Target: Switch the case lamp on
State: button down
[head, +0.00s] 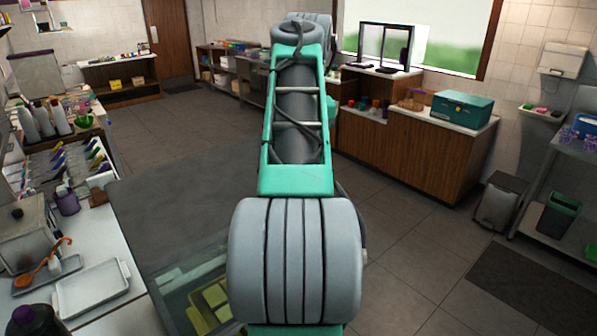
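A dark-topped case (170,220) stands at the lower left, just left of my arm. Through its glass, yellow-green containers (210,303) show inside. I cannot make out a lamp or a switch on it, and my arm hides part of the view. My arm, teal and grey, fills the middle of the head view from the bottom edge to the top. My gripper is not in view.
A white counter (118,318) with a pale tray (91,289) and an orange spoon (42,262) lies at left. A wooden cabinet (428,152) bears a teal box (462,109) at right. A bin (501,202) stands beyond. Open tiled floor lies between.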

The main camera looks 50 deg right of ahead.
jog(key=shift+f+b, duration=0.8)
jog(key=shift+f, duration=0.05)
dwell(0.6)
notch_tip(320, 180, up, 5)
jog(key=p, duration=0.5)
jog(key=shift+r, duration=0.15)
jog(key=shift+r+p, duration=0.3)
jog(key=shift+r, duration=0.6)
